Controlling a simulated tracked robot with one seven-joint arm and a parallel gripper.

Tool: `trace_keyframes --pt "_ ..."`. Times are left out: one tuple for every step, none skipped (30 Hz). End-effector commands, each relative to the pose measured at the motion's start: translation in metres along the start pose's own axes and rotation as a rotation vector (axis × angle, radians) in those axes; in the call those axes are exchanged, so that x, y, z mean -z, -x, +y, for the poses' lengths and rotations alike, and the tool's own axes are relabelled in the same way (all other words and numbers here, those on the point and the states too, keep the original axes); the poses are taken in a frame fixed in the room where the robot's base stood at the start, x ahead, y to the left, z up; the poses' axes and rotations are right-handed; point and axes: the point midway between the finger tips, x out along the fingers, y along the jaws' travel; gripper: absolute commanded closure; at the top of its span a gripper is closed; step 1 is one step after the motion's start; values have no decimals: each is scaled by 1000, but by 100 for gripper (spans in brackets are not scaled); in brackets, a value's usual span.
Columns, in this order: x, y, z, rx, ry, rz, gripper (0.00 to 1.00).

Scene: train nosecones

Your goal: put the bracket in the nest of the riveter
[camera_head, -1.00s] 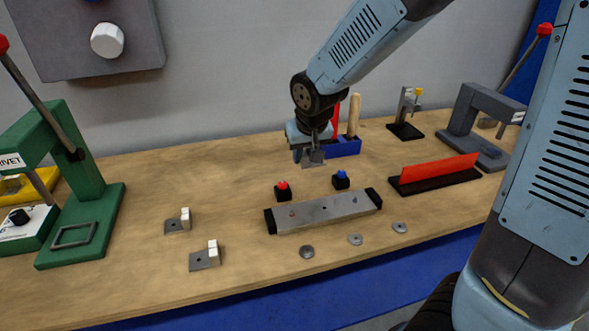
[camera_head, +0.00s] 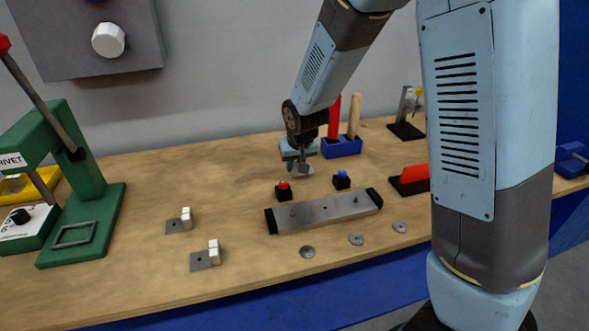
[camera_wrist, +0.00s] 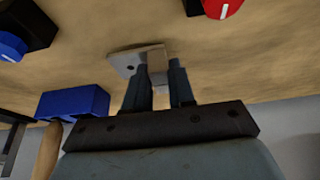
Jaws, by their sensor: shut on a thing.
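My gripper (camera_head: 297,158) is shut on a grey bracket (camera_head: 301,171), held above the back middle of the bench. In the wrist view the bracket (camera_wrist: 126,63) shows a flat plate with a hole, and its upright part is between the fingers (camera_wrist: 162,82). The green riveter (camera_head: 84,190), marked RIVET, stands at the far left with its red-knobbed lever raised. Its nest (camera_head: 74,235), a rectangular frame on the green base, is empty. My gripper is well to the right of it. Two similar brackets with white blocks, one (camera_head: 180,222) farther back and one (camera_head: 206,257) nearer, lie on the bench.
A metal bar fixture (camera_head: 324,211) lies front middle, with red (camera_head: 284,190) and blue (camera_head: 341,180) buttons behind it. Several grey discs lie along the front. A blue tool holder (camera_head: 341,148) stands behind.

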Motion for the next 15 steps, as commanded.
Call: trace_keyframes --pt "-4 -8 0 -1 0 -4 100" --pt "-5 -11 0 -1 0 -3 100" --pt "-7 -15 0 -1 0 -3 100" --pt "-7 -17 0 -1 0 -1 100" --pt "-8 -18 0 0 0 -1 100" --pt "-8 -19 0 0 0 0 100" --pt "-8 -19 0 0 -1 0 100" --pt "-8 -18 0 0 -1 1 100" --pt "-8 -18 0 0 0 1 100" --pt "-8 -18 0 0 0 1 100" --pt "-8 -18 0 0 0 0 100" --pt "-8 -18 0 0 0 0 100" --pt "-8 -19 0 0 0 0 100" --pt "-8 -19 0 0 0 0 100" --pt "-9 -20 0 -1 0 -1 75"
